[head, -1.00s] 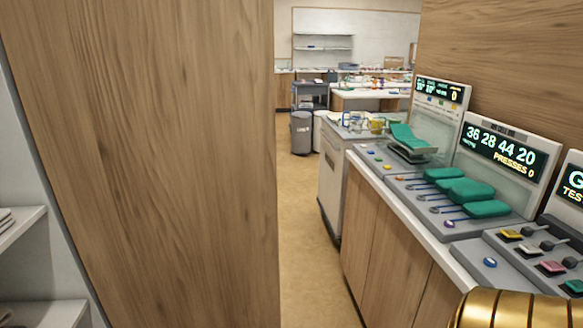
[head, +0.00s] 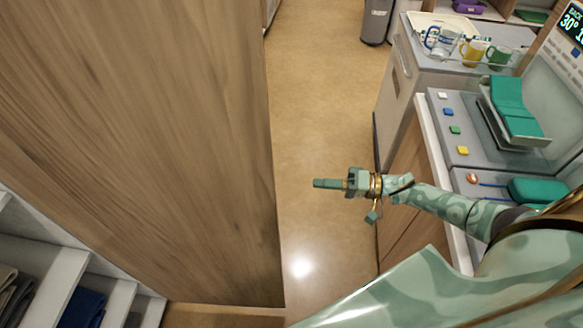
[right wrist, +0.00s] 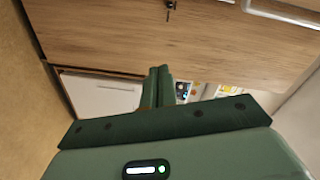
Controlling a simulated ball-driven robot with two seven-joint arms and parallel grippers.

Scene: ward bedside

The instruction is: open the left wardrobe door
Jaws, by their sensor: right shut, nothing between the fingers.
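A large wooden panel (head: 140,130), which looks like a wardrobe door, fills the left of the head view. It stands out beside white shelves, so it appears swung open; I cannot tell which door it is. My right gripper (head: 318,183) is shut and empty, pointing left over the floor to the right of the panel's edge, apart from it in the picture. In the right wrist view its closed fingers (right wrist: 157,86) point toward a wooden panel (right wrist: 150,45) with a small dark fitting (right wrist: 170,10). My left gripper is not in view.
White shelves (head: 50,270) with folded dark cloth stand at lower left. A wooden counter (head: 405,225) with button panels and green pads runs along the right, close under my right arm. A cart with mugs (head: 445,40) stands beyond it. The floor (head: 315,90) between is clear.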

